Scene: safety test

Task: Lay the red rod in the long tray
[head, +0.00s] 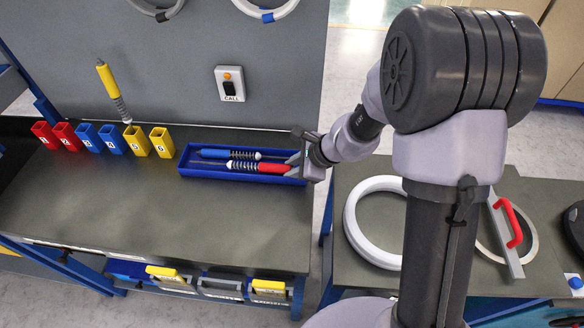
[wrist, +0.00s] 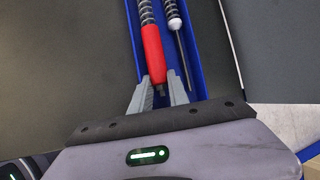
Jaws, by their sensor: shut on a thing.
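The red rod (head: 273,168), with a grey spring section and a white tip, lies lengthwise in the long blue tray (head: 235,177). The tray's right wall shows in the wrist view (wrist: 197,60). My gripper (head: 300,158) is at the right end of the tray, its fingers shut on the red rod's handle end. In the wrist view the fingers (wrist: 160,82) are either side of the red handle (wrist: 153,55). Whether the rod touches the tray floor is hard to tell.
A blue rod (head: 214,154) lies in the tray alongside the red one. Red, blue and yellow numbered holders (head: 137,142) stand left of the tray; a yellow rod (head: 109,80) stands upright there. The bench (head: 150,210) in front is clear. A white ring (head: 352,222) lies on the right bench.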

